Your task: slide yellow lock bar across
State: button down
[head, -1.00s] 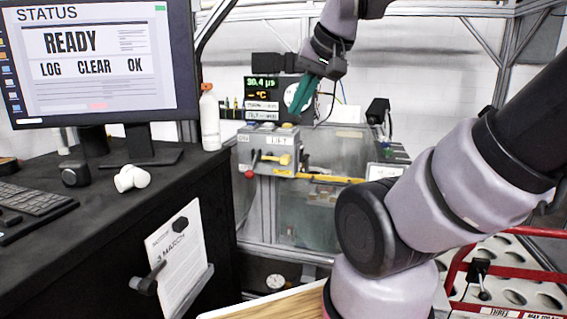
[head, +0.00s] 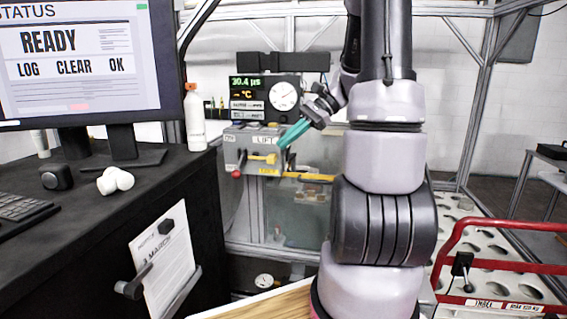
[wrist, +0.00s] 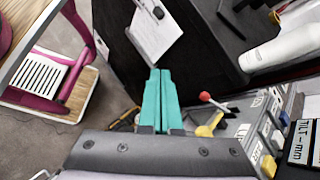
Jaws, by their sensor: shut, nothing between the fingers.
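A yellow bar (head: 308,177), which looks like the lock bar, lies level along the front of the clear-walled enclosure, just below and right of the grey control box (head: 236,150). A separate yellow handle (head: 264,158) is on the box front, and a yellow handle also shows in the wrist view (wrist: 208,127). My gripper (head: 282,144) has teal fingers and is above the bar, near the box's top right corner, apart from the bar. In the wrist view the fingers (wrist: 159,72) are pressed together and empty. My arm hides the enclosure's right part.
A red-knobbed lever (head: 236,174) sticks out of the box. A gauge display (head: 263,93) stands behind it. The black desk (head: 185,190) with a monitor (head: 85,65) and white bottle (head: 195,120) is at left. A red rail (head: 500,265) is at lower right.

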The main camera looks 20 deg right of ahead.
jog(key=w+d+f+m+t+y, duration=0.3)
jog(key=w+d+f+m, duration=0.25)
jog(key=d, duration=0.25)
jog(key=m+t+y, duration=0.1)
jog(key=m+t, duration=0.5)
send_near(274, 160)
jog(key=x, duration=0.6)
jog(key=shift+w+a+f, duration=0.2)
jog(key=shift+w+f, duration=0.05)
jog(key=shift+w, duration=0.2)
jog(key=shift+x, duration=2.35)
jog(key=shift+r, duration=0.1)
